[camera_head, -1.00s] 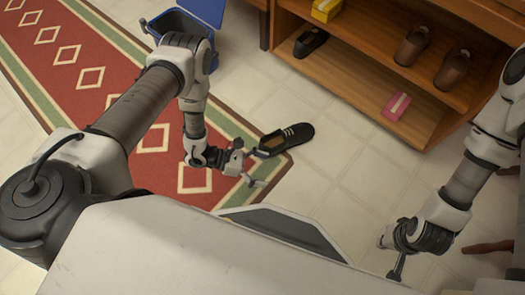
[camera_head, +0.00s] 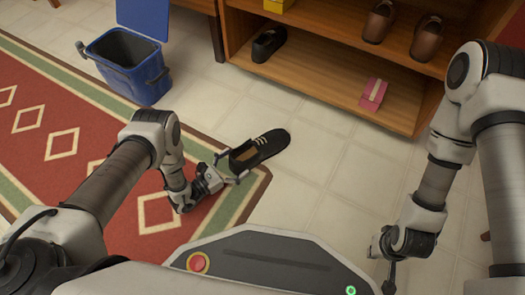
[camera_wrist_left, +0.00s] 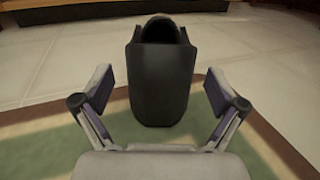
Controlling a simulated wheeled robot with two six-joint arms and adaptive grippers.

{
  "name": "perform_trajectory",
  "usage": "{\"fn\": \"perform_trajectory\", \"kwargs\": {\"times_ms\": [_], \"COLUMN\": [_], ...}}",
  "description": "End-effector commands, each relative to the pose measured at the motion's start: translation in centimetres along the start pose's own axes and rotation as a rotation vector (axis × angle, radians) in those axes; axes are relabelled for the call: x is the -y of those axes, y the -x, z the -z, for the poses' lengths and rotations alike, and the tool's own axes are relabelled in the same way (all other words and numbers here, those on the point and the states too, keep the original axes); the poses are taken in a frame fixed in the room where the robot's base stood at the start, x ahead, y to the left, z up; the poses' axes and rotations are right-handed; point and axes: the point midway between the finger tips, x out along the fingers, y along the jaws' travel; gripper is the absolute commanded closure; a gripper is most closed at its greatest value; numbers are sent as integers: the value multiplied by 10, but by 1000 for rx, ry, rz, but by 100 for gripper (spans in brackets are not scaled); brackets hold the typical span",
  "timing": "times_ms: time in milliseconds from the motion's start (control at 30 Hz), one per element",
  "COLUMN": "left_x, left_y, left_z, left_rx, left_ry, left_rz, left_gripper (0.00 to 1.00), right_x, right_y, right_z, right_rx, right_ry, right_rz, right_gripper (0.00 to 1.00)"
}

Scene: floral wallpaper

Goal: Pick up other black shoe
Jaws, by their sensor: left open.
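A black shoe (camera_head: 262,148) lies on the floor at the rug's corner in the head view, its heel toward my left gripper. My left gripper (camera_head: 232,170) is open at the heel end of this shoe. In the left wrist view the shoe (camera_wrist_left: 160,90) stands between the two spread fingers (camera_wrist_left: 161,95), with a gap on both sides. Another black shoe (camera_head: 268,43) sits on the lower shelf of the wooden rack. My right gripper (camera_head: 388,270) hangs low at the right, and its fingers are too small and dark to read.
The wooden shoe rack (camera_head: 320,85) stands at the back, with brown shoes (camera_head: 379,22) above and a pink box (camera_head: 373,93) on the lower shelf. A blue bin (camera_head: 130,62) stands at the back left. The red rug (camera_head: 60,130) lies left. Tiled floor (camera_head: 330,165) is clear between shoe and rack.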

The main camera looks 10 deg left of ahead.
Motion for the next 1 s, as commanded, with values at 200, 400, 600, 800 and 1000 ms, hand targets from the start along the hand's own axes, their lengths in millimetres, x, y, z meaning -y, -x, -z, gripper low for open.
{"fn": "perform_trajectory", "kwargs": {"times_ms": [200, 400, 600, 800, 1000], "left_x": [0, 0, 0, 0, 0], "left_y": [-34, -34, -34, -34, -34], "left_z": [3, 0, 0, 0, -4], "left_rx": [-1, -1, -1, 0, 0], "left_ry": [0, 1, 1, 0, 0], "left_rz": [1, 0, 0, 0, 0], "left_gripper": [4, 4, 75, 82, 82], "right_x": [0, 0, 0, 0, 0], "right_y": [-23, -21, -21, -21, -17], "right_z": [5, 6, 5, 5, 5], "right_rx": [-18, -19, -18, -18, -16], "right_ry": [9, 10, 10, 10, 9], "right_rz": [-2, -2, -2, -2, -2], "right_gripper": [100, 100, 100, 100, 100]}}
